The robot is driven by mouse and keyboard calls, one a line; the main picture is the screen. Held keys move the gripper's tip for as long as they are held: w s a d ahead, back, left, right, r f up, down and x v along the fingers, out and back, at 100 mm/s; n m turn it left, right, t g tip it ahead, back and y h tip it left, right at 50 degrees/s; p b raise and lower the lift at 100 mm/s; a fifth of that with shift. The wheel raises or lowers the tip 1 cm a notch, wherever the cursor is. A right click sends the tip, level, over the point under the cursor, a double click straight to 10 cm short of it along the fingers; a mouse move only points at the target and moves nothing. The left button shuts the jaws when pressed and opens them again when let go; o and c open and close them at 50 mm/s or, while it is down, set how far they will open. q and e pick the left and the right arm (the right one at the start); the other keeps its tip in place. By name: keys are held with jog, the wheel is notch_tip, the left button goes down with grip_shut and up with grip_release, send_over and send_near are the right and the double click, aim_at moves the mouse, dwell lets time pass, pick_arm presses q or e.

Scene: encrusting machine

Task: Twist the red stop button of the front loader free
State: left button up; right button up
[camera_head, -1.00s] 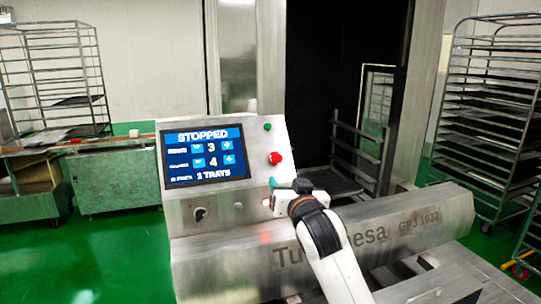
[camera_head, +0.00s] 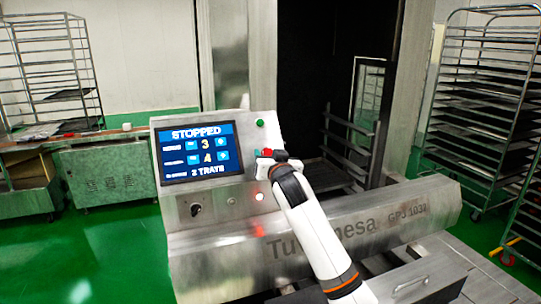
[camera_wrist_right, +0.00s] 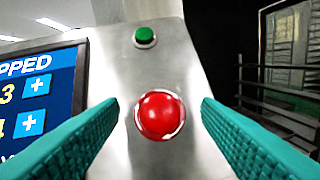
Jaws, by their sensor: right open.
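The red stop button (camera_wrist_right: 160,115) sits on the metal control panel (camera_wrist_right: 190,75) of the front loader. In the right wrist view it lies between the two teal fingers of my right gripper (camera_wrist_right: 160,116), with a gap on each side. The gripper is open and empty. The screen (camera_head: 197,152) reads STOPPED. My left gripper is not in view.
A green button (camera_head: 260,123) is above the red one, and a lit button (camera_head: 259,196) is below. A black knob (camera_head: 195,210) is at the panel's lower left. The loader's metal cover (camera_head: 330,228) lies under my right arm. Tray racks (camera_head: 480,110) stand on the right.

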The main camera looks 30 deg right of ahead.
jog(key=c, duration=1)
jog(key=shift+a+m+h, duration=0.1)
jog(key=shift+m+h, duration=0.2)
jog(key=shift+m, duration=0.2)
jog(key=m+g, duration=0.1)
jog(key=m+h, duration=0.1)
jog(key=m, duration=0.1)
jog(key=shift+a+r+m+g+h+b, duration=0.1)
jog(key=shift+a+m+g+h+b, duration=0.1)
jog(key=shift+m+g+h+b, duration=0.15)
jog(key=shift+a+r+m+g+h, duration=0.1)
jog(key=shift+m+g+h, duration=0.6)
jog(key=shift+m, duration=0.75)
jog(key=shift+r+m+g+h, duration=0.1)
jog(key=shift+m+g+h, duration=0.25)
jog(key=shift+m+g, duration=0.8)
jog(key=shift+m, duration=0.35)
